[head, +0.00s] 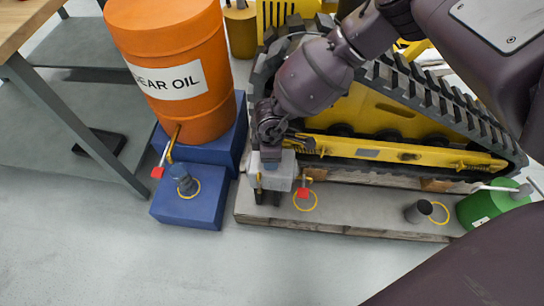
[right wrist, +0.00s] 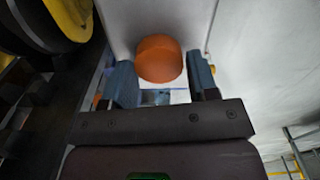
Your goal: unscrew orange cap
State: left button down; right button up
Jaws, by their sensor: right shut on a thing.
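My right gripper (right wrist: 163,80) has its two blue-grey fingers on either side of the orange cap (right wrist: 159,58) in the right wrist view. It is shut on the cap. The cap is round and sits against a pale, flat-sided surface. The cap cannot be made out there. My left gripper is not in view.
An orange gear oil drum (head: 172,65) stands on a blue base, with a lower blue block (head: 187,210) in front. A yellow tracked carrier (head: 375,110) is behind the grey platform (head: 360,208). A green container (head: 492,203) is at the right. The front floor is clear.

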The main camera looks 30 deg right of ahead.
jog(key=shift+s+d+f+n, duration=0.1)
jog(key=shift+s+f+n, duration=0.1)
jog(key=shift+s+n, duration=0.15)
jog(key=o, duration=1)
jog(key=shift+d, duration=0.1)
jog(key=shift+c, duration=0.2)
jog(key=shift+w+r, duration=0.1)
